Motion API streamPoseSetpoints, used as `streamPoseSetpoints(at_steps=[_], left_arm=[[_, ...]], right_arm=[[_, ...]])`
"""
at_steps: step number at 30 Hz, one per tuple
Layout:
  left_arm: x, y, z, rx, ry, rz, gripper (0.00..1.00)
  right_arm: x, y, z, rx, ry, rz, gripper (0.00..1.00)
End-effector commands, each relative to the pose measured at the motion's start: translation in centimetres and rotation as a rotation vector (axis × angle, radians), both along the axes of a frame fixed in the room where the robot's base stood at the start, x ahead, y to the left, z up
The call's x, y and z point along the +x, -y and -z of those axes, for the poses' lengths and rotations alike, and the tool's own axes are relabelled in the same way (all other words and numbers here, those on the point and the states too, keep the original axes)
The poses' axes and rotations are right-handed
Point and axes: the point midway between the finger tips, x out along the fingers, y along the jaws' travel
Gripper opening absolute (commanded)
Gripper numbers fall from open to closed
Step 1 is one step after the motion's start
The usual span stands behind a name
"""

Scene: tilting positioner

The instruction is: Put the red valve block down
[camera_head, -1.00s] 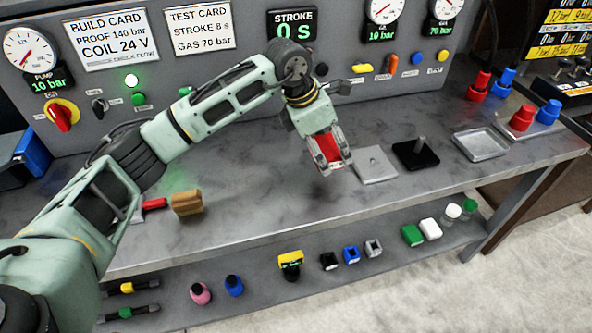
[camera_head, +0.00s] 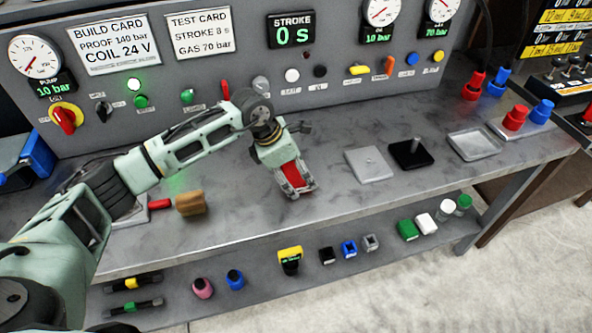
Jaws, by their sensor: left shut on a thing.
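The red valve block (camera_head: 290,173) is between the fingers of my left gripper (camera_head: 297,188), which is shut on it. The gripper points down at the grey bench top (camera_head: 330,222), left of the light grey plate. The block is low over the bench or on it; I cannot tell whether it touches. The fingers and palm hide part of the block. My right gripper is not in view.
A light grey plate (camera_head: 368,165), a black plate with a post (camera_head: 411,155) and a shallow metal tray (camera_head: 474,145) lie to the right. A brown block (camera_head: 190,203) and a red-handled item (camera_head: 159,204) lie left. The control panel (camera_head: 330,85) stands behind. Bench around the gripper is clear.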

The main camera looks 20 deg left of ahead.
Motion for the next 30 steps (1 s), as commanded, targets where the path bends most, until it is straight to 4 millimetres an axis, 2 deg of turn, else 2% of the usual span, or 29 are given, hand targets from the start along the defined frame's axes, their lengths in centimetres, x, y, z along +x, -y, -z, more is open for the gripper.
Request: streamPoseSetpoints(at_steps=[6,7,13,24,27,30], left_arm=[[0.1,0.1,0.1,-0.003,0.005,0.000,0.14],[0.0,0.0,0.3,0.000,0.000,0.000,0.71],[0.0,0.0,0.2,0.000,0.000,-0.001,0.88],[0.0,0.0,0.0,0.000,0.000,-0.001,0.89],[0.0,-0.3,-0.5,0.000,0.003,-0.002,0.89],[-0.3,-0.8,-2.0,0.001,0.007,-0.001,0.89]], right_arm=[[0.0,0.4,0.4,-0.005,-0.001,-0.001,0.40],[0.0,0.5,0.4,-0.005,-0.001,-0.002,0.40],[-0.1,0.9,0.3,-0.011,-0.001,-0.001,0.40],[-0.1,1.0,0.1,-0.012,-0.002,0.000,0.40],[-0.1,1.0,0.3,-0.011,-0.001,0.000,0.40],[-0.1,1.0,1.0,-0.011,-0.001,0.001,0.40]])
